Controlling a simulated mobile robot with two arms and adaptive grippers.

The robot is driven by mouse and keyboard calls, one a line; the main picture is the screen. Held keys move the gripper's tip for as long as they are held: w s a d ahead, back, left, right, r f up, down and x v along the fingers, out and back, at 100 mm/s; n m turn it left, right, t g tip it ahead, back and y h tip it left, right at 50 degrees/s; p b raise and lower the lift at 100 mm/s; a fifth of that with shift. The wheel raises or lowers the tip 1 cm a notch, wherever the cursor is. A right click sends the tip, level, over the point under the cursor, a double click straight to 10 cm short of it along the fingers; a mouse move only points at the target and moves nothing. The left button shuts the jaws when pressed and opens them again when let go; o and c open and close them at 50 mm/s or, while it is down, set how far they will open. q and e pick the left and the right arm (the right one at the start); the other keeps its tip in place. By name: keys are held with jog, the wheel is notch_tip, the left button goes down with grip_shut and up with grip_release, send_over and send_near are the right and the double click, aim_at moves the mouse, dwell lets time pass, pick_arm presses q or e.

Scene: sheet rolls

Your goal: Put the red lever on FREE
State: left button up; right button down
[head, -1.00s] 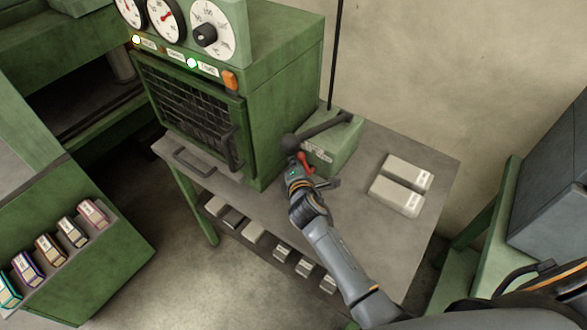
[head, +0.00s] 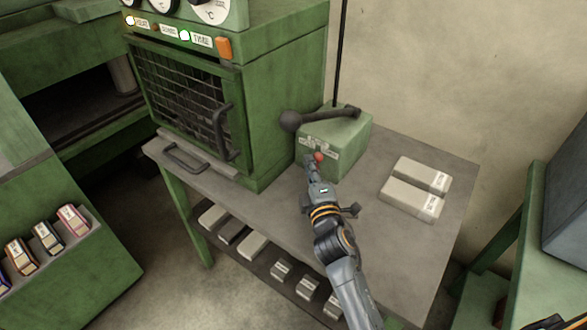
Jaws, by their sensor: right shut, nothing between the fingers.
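The red lever (head: 319,157) is on the front face of a small green box (head: 343,141) on the metal table.
A dark ball-ended handle (head: 291,121) reaches left from the box top, above my gripper. A green oven (head: 240,110) stands to the left. Pale blocks (head: 415,187) lie on the table (head: 385,255) at right. Several bricks sit on the shelf below.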

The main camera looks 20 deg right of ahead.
jog(key=shift+s+d+f, duration=0.25)
jog(key=shift+s+d, duration=0.3)
jog(key=shift+s+d+f, duration=0.1)
jog(key=shift+s+f, duration=0.05)
dwell(0.5)
jog(key=shift+s, duration=0.1)
jog(key=s, duration=0.7)
jog(key=shift+s+a+f, duration=0.15)
jog(key=shift+a+f, duration=0.1)
jog(key=shift+a, duration=0.15)
jog(key=shift+r, duration=0.1)
